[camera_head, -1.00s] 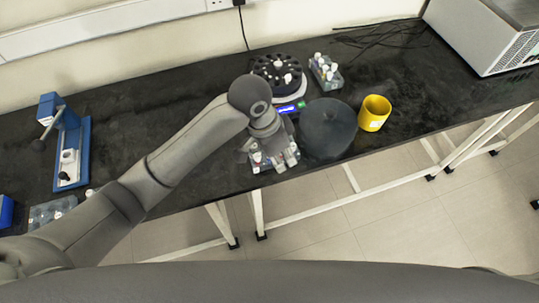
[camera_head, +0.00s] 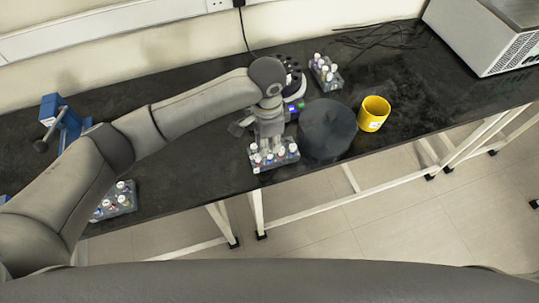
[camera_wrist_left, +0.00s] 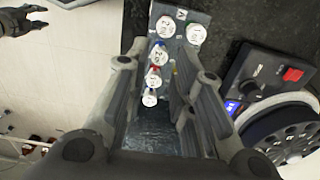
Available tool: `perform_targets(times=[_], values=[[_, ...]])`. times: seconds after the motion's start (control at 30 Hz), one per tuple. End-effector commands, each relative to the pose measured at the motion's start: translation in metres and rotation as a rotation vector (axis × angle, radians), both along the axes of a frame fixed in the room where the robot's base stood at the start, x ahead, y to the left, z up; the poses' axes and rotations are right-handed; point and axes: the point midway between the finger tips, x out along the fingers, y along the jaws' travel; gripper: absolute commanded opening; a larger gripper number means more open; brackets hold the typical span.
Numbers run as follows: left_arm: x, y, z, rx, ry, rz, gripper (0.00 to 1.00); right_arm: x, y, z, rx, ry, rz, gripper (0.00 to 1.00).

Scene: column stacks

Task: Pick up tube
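Several capped tubes with white, red and blue tops stand in a grey rack (camera_head: 257,168) at the bench's front edge in the head view. In the left wrist view, a column of tubes (camera_wrist_left: 154,76) stands between the two finger sides of my left gripper (camera_wrist_left: 160,62). The fingers are apart on either side and not closed on any tube. In the head view my left gripper (camera_head: 270,138) is pointed down just behind and above this rack. My right gripper (camera_wrist_left: 28,20) shows at the upper left of the wrist view, its fingers spread and empty.
A dark round container (camera_head: 327,130) stands close right of the rack, with a yellow cup (camera_head: 374,113) beyond. The centrifuge (camera_head: 293,85) is partly behind my arm. Other tube racks stand at the back (camera_head: 326,73) and left (camera_head: 117,203). A blue stand (camera_head: 60,120) is far left.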

Motion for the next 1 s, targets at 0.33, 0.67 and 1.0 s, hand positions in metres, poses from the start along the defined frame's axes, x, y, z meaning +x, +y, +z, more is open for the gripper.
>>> perform_targets(times=[0.33,0.67,1.0], values=[[0.002,-0.005,-0.044,0.002,0.002,0.000,0.23,0.000,0.000,0.014,0.000,0.000,0.000,0.40],[0.002,-0.005,-0.049,0.001,0.000,0.000,0.18,0.000,0.000,0.013,0.000,0.000,0.000,0.40],[0.002,-0.005,-0.049,0.000,0.000,0.000,0.07,0.000,0.000,0.013,0.000,0.000,0.000,0.40]])
